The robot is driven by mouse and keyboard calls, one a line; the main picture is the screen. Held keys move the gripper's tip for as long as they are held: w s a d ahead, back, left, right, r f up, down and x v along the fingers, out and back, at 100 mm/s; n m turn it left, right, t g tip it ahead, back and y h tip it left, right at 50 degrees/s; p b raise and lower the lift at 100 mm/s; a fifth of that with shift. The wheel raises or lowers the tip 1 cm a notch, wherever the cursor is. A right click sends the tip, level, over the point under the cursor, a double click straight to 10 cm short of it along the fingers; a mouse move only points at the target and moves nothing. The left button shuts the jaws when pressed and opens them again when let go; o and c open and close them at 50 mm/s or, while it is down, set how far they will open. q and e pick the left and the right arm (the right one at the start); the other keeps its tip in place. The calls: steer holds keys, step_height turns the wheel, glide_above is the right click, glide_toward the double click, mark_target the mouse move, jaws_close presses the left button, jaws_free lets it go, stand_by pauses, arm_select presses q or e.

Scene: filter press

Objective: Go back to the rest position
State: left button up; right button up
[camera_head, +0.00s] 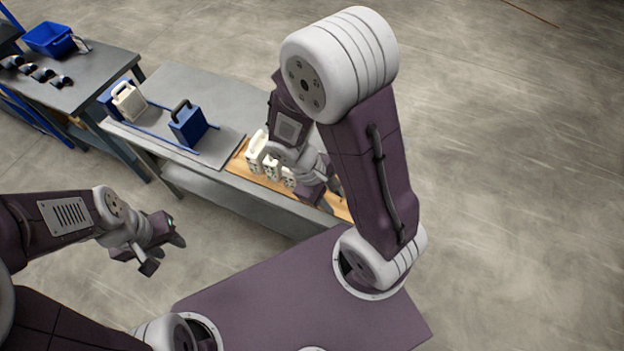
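My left gripper (163,257) is held out over the bare floor in front of the bench. Its two fingers are apart and nothing shows between them. My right gripper (324,190) is over the wooden part of the bench (238,166), just right of several small white pieces (271,168). My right arm partly hides it, so I cannot tell whether its fingers are apart or hold anything. My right arm rises high from my base and folds down at the elbow towards the bench.
The grey bench top (180,84) carries a blue block with a dark handle (187,124) and a white handled piece (128,101) in front of a blue one. A second table (90,68) at upper left holds a blue bin (48,39) and several dark cylinders (40,74). Floor at right is clear.

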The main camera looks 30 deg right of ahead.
steer(key=w+a+r+m+t+y, duration=0.3)
steer(key=w+r+m+t+y, duration=0.1)
steer(key=m, duration=0.2)
step_height(320, 180, down, 6)
steer(key=b, duration=0.7)
steer(key=shift+w+a+f, duration=0.15)
steer(key=shift+f, duration=0.05)
